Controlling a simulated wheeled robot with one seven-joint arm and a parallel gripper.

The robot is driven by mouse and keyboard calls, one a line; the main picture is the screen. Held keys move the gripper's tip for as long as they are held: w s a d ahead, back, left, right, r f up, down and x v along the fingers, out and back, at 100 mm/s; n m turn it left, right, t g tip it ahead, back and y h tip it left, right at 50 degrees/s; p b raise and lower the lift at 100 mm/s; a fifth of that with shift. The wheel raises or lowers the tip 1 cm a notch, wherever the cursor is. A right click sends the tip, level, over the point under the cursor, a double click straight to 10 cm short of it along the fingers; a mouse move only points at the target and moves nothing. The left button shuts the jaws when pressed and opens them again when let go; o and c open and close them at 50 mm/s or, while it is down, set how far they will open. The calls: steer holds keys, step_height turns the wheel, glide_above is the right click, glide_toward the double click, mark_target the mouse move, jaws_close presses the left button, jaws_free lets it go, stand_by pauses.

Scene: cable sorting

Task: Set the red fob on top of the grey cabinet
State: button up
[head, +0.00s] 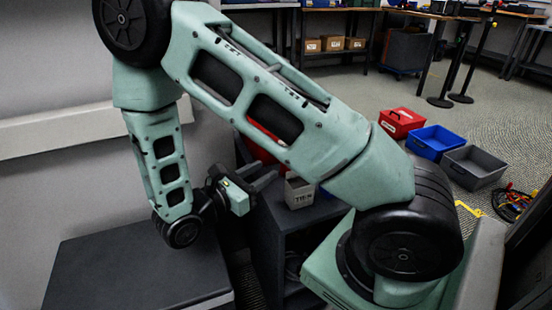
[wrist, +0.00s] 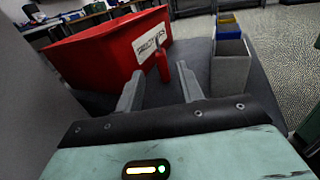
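A small red fob (wrist: 163,66) stands upright in the wrist view, in front of a red bin. My gripper (wrist: 160,84) is open, one finger on each side of the fob's line. The fob shows at or just beyond the fingertips; I cannot tell whether they touch it. In the head view my gripper (head: 264,181) is over the dark unit's top, and the fob cannot be made out there. A dark grey cabinet (head: 135,268) with a bare flat top stands at the lower left of the head view.
The red bin (wrist: 100,48) with a white label and a grey bin (wrist: 231,70) flank the fob closely. The dark open-fronted unit (head: 285,232) carries them. Red, blue (head: 433,142) and grey trays lie on the floor at right, near tangled cables (head: 512,204).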

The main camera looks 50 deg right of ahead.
steer(key=shift+a, duration=1.75)
